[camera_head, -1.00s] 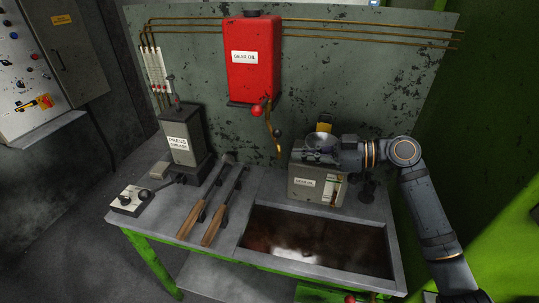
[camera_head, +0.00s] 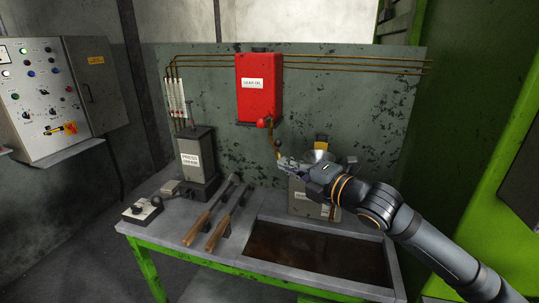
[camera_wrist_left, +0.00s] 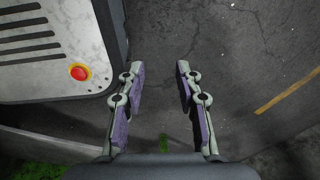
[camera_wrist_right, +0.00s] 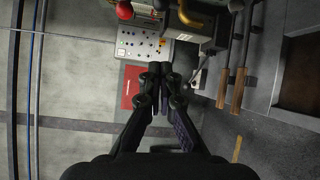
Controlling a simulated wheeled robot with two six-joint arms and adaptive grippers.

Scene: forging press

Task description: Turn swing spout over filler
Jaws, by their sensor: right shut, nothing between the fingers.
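The red gear oil tank (camera_head: 259,95) hangs on the back panel. Its red knob (camera_head: 264,123) sits at the bottom, and a thin brass swing spout (camera_head: 275,138) hangs down beside it. The grey filler box (camera_head: 301,204) stands below on the bench, with a metal funnel (camera_head: 318,156) on top, partly hidden by my right arm. My right gripper (camera_head: 282,162) is shut and empty, near the spout's lower end; whether it touches cannot be told. It also shows shut in the right wrist view (camera_wrist_right: 160,66). My left gripper (camera_wrist_left: 158,70) is open and empty above the floor.
A grey press grease unit (camera_head: 196,165) and two wooden-handled tools (camera_head: 197,229) are on the bench left of the sunken tray (camera_head: 300,279). A control cabinet (camera_head: 45,105) is at far left. In the left wrist view, a grey cabinet with a red button (camera_wrist_left: 79,72) is close.

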